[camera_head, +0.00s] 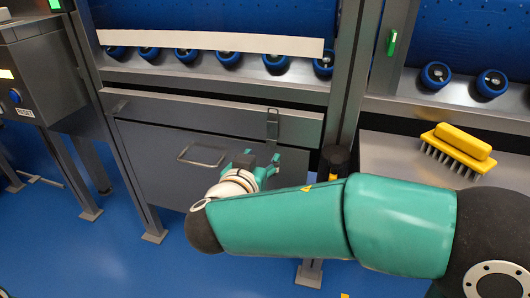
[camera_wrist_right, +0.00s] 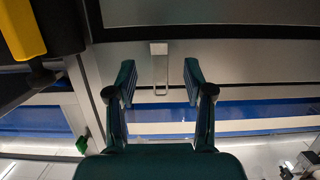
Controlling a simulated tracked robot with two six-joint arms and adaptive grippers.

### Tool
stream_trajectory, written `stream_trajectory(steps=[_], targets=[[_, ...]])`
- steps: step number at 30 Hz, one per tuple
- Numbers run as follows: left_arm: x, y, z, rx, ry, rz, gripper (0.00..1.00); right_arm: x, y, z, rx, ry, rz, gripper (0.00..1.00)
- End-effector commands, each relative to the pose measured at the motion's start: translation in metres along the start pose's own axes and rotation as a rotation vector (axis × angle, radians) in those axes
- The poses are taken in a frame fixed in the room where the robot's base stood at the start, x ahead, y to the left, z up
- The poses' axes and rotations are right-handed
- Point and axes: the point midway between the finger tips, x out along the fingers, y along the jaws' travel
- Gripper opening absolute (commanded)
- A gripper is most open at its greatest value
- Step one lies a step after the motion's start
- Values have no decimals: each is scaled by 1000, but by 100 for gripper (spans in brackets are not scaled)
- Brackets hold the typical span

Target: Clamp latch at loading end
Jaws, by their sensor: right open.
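The clamp latch (camera_head: 272,123) is a small upright metal piece on the front of the grey cabinet, at the drawer-like upper panel's right part. In the right wrist view the latch (camera_wrist_right: 159,50) is a pale plate with a thin loop, seen past the fingertips and roughly between them. My right gripper (camera_head: 264,166) is open and empty, below and slightly left of the latch in the head view. Its two dark green fingers (camera_wrist_right: 158,82) stand apart in the wrist view, with no visible contact on the latch. My left gripper is not in view.
A bar handle (camera_head: 201,156) is on the lower door (camera_head: 150,150). A black post with a yellow part (camera_head: 336,160) stands right of my gripper. A yellow brush (camera_head: 458,148) lies on the right shelf. A control box (camera_head: 38,85) is at left. Blue floor is open in front.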

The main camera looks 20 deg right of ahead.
Motion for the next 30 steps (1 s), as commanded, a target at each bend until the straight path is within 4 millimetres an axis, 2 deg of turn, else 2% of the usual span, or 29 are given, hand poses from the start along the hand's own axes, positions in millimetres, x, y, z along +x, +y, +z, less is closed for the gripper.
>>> stream_trajectory(steps=[3,10,30], targets=[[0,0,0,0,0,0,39,-25,-1,0,0,1,-4,52],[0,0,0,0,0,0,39,-53,-1,1,0,0,-2,52],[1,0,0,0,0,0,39,-57,-1,1,0,-1,0,52]])
